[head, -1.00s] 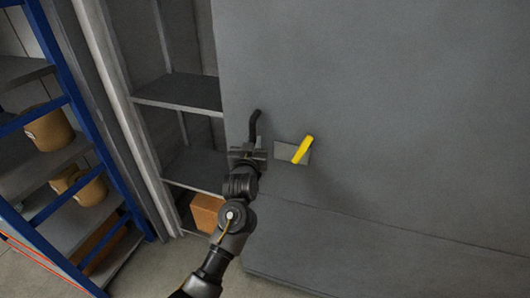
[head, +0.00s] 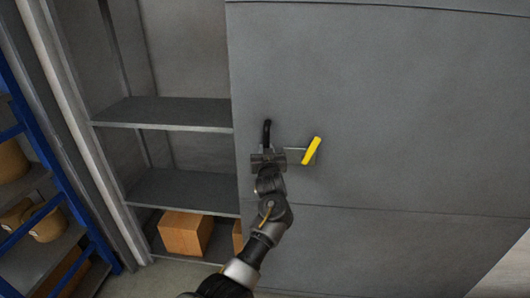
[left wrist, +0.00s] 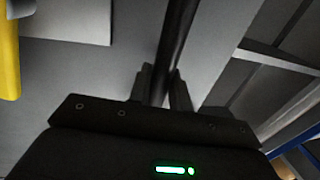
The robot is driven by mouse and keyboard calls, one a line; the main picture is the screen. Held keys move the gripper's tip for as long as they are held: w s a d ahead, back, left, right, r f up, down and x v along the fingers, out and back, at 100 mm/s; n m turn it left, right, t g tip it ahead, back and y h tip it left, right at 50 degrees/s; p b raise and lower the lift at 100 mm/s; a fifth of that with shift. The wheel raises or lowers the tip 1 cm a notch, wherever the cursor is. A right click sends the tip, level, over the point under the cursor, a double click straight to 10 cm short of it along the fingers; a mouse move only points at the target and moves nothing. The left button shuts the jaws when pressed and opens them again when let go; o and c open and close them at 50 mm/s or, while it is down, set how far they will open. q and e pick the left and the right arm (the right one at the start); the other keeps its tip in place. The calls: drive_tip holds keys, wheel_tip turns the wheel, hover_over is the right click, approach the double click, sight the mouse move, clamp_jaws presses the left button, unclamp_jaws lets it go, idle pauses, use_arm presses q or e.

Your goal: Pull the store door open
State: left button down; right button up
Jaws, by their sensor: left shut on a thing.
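The grey store door (head: 390,110) fills the right of the head view and stands open, with shelves showing past its left edge. A black bar handle (head: 266,132) stands near that edge. My left gripper (head: 267,153) is shut on the handle; in the left wrist view the handle (left wrist: 176,50) runs up from between the two fingers (left wrist: 162,88). A yellow lever (head: 311,151) on a pale plate sits just right of the handle, and it also shows in the left wrist view (left wrist: 9,50). My right gripper is not in view.
Behind the door are grey shelves (head: 165,112) with a cardboard box (head: 186,233) low down. A blue-framed rack (head: 75,205) with brown round containers stands at the far left. Some bare floor (head: 165,280) shows at the bottom.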

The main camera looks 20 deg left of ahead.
use_arm(q)
drive_tip(key=shift+d, duration=0.1)
drive_tip(key=c, duration=1.7)
unclamp_jaws()
drive_tip(key=o, duration=0.4)
drive_tip(key=shift+a, duration=0.4)
drive_tip(key=shift+c, duration=0.2)
drive_tip(key=shift+d, duration=0.2)
drive_tip(key=shift+s, duration=0.1)
